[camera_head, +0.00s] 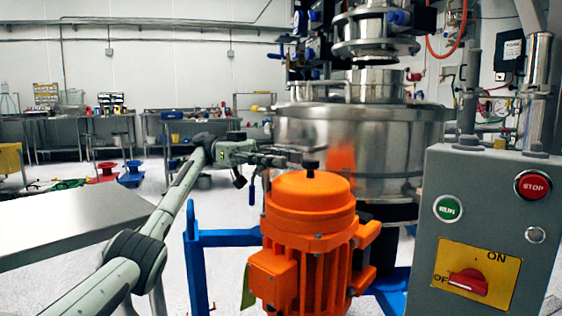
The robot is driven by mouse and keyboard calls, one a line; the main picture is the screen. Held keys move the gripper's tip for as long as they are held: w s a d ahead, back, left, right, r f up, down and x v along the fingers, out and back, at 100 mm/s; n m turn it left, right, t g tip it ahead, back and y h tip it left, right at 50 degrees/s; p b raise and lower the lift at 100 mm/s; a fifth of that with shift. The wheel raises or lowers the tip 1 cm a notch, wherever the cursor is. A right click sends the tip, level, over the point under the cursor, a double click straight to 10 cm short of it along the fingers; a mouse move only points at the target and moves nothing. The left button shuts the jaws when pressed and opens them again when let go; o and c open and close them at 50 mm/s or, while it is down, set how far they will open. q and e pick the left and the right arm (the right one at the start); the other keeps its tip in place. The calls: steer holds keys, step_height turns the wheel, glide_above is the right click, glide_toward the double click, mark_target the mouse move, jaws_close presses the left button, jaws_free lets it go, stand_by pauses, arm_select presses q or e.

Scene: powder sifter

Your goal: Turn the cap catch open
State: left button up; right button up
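The steel powder sifter (385,150) stands behind the orange motor, with a wide drum and a lid rim at its top. I cannot clearly single out the cap catch. A small black knob (310,167) shows just above the motor's top, in front of the drum. My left gripper (300,156) reaches in from the left, roughly level, with its fingers pointing right, in front of the drum's left side and near the knob. I see no object in it. Whether it touches anything, and how far its fingers are apart, is unclear. My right gripper is out of view.
The orange motor (310,235) on a blue frame (197,265) fills the space below the gripper. A grey control box (478,190) stands at the right. A steel table (70,222) is at the left. Workbenches line the back wall, with open floor before them.

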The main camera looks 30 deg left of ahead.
arm_select(q)
step_height(320, 180, up, 10)
steer(key=shift+f, duration=0.15)
steer(key=shift+a+f, duration=0.1)
stand_by(0.3)
